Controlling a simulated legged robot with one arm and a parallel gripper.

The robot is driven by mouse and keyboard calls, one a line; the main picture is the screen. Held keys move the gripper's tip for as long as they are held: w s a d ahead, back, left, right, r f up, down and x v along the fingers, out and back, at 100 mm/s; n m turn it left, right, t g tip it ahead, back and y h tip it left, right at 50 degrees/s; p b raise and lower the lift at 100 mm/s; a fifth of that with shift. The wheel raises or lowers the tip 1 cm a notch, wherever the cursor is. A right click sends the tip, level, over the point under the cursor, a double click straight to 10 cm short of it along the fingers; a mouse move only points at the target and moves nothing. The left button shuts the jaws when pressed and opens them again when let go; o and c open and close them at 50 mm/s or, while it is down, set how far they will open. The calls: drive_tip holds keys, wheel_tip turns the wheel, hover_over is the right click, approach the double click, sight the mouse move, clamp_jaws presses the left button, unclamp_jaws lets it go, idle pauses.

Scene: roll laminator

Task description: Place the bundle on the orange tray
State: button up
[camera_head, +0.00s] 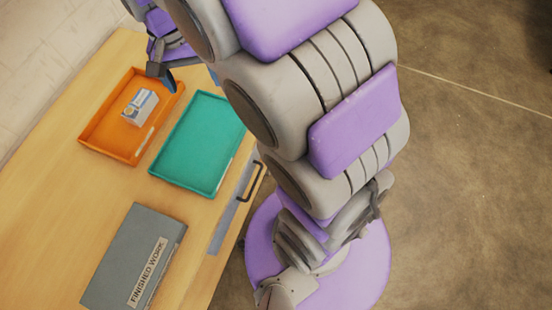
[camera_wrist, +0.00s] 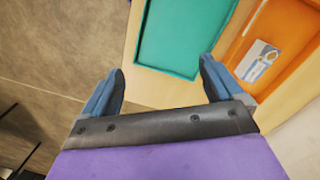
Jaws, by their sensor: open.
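The orange tray (camera_head: 104,143) lies on the wooden table in the head view. The bundle (camera_head: 139,107), a small white, grey and blue block, rests inside it. In the wrist view the bundle (camera_wrist: 257,61) also shows in the orange tray (camera_wrist: 290,22), off to the right of my gripper. My gripper (camera_wrist: 160,85) is open, with its two blue fingers apart and nothing between them. In the head view my gripper is partly seen above the far end of the table, beyond the bundle and apart from it.
A teal tray (camera_head: 197,142) lies beside the orange tray. A grey box labelled FINISHED WORK (camera_head: 134,257) is nearer on the wooden table (camera_head: 45,210). A drawer handle (camera_head: 251,182) sticks out at the table's side. Table around the trays is clear.

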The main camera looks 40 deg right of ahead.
drive_tip(key=s+d+f+n, duration=0.1)
drive_tip(key=s+d+n, duration=0.1)
drive_tip(key=s, duration=1)
drive_tip(key=s+d+f+n, duration=0.2)
drive_tip(key=s+n, duration=0.1)
drive_tip(key=s, duration=1)
drive_tip(key=shift+f+n+g, duration=0.15)
drive_tip(key=shift+n+g, duration=0.25)
drive_tip(key=shift+d, duration=0.1)
drive_tip(key=shift+c, duration=0.2)
